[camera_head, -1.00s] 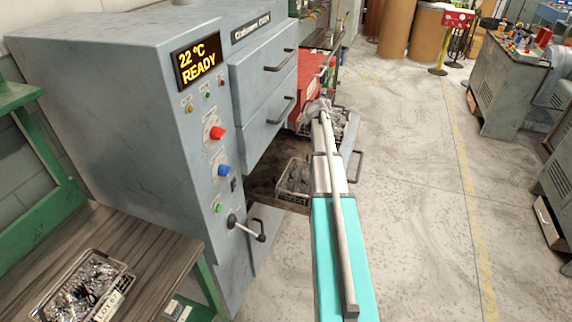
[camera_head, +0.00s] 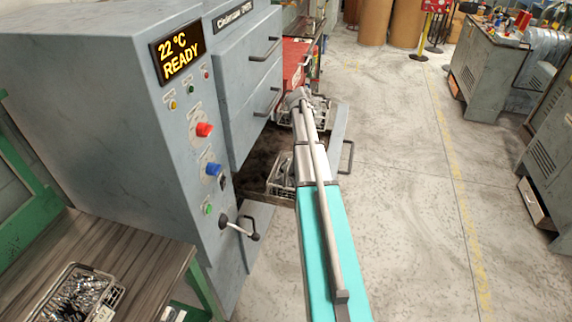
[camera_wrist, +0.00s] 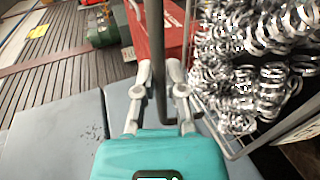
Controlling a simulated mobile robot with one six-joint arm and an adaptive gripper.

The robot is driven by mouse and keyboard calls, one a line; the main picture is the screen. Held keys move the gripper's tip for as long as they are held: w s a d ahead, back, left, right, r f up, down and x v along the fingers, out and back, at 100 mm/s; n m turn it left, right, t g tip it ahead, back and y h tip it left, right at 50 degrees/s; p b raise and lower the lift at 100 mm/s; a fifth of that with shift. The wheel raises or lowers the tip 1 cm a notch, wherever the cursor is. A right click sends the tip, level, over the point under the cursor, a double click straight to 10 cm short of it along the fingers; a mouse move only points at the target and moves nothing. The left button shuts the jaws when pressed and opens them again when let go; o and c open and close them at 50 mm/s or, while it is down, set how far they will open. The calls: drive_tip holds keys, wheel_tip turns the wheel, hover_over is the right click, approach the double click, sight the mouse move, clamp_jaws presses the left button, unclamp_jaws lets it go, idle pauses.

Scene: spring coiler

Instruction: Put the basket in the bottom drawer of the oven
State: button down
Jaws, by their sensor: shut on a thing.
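My gripper (camera_head: 296,97) is at the far side of the oven (camera_head: 120,110), by a wire basket (camera_head: 321,110) filled with shiny metal coils. In the wrist view my gripper (camera_wrist: 158,88) is shut on a dark upright bar, which looks like the basket's handle. The coils (camera_wrist: 250,70) and wire rim are just right of the fingers. The bottom drawer (camera_head: 338,135) is pulled out, with its handle at the right. Another basket (camera_head: 279,180) of metal parts is inside the drawer, partly hidden by my arm. I cannot tell whether the far basket touches the drawer.
The oven's upper drawers (camera_head: 243,115) are shut. A third basket (camera_head: 80,295) stands on the wooden bench (camera_head: 140,255) at the lower left. A red cabinet (camera_head: 293,62) is behind the oven. The floor (camera_head: 410,200) to the right is clear.

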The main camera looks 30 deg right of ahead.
drive_tip(key=shift+s+f+b, duration=0.1)
drive_tip(key=shift+f+b, duration=2.05)
drive_tip(key=shift+f, duration=0.05)
drive_tip(key=shift+f+b, duration=0.35)
drive_tip(key=shift+f, duration=0.15)
wheel_tip(320, 180, down, 6)
drive_tip(key=b, duration=0.6)
drive_tip(key=shift+f, duration=0.1)
drive_tip(key=shift+f+b, duration=1.8)
drive_tip(key=shift+b, duration=0.2)
drive_tip(key=shift+f, duration=0.1)
drive_tip(key=c, duration=0.7)
unclamp_jaws()
